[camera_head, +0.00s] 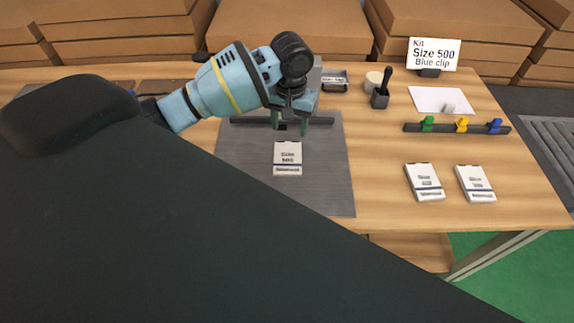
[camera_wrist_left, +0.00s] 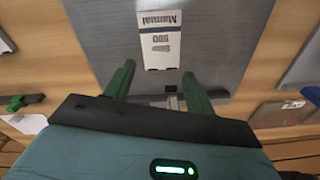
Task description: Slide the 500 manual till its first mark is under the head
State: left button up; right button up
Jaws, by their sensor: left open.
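The 500 manual (camera_head: 288,158) is a white booklet marked "Size 500", lying flat on the grey mat (camera_head: 325,185). It also shows in the left wrist view (camera_wrist_left: 160,40), beyond the fingers. My left gripper (camera_head: 290,130) is open, its green fingers pointing down just behind the manual's far edge, near a dark bar (camera_head: 240,121). In the left wrist view the gripper (camera_wrist_left: 158,72) has nothing between its fingers. A grey upright part (camera_head: 315,76) behind my wrist may belong to the head; my arm hides most of it. My right gripper is out of view.
Two more white booklets, one on the left (camera_head: 424,182) and one on the right (camera_head: 475,184), lie at right. A rack (camera_head: 445,129) holds green, yellow and blue clips. The mat's front is clear.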

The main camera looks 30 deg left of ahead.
pick_arm(q)
jog(key=m, duration=0.1)
jog(key=d+m, duration=0.1)
jog(key=m, duration=0.1)
jog(key=s+m, duration=0.1)
jog(key=m, duration=0.1)
jog(key=shift+d, duration=0.15)
jog(key=c, duration=0.5)
jog(key=s+d+m, duration=0.1)
jog(key=m, duration=0.3)
jog(key=s+d+m+t, duration=0.1)
jog(key=m, duration=0.3)
jog(key=s+d+m+y, duration=0.1)
jog(key=s+m, duration=0.1)
jog(key=m, duration=0.3)
jog(key=shift+s+f, duration=0.1)
jog(key=shift+f, duration=0.25)
grip_shut()
jog(key=s+d+f+m+t, duration=0.1)
jog(key=s+m, duration=0.5)
jog(key=m, duration=0.8)
jog(key=shift+s+d+f+m, duration=0.3)
jog(key=shift+s+d+m, duration=0.1)
jog(key=shift+d, duration=0.3)
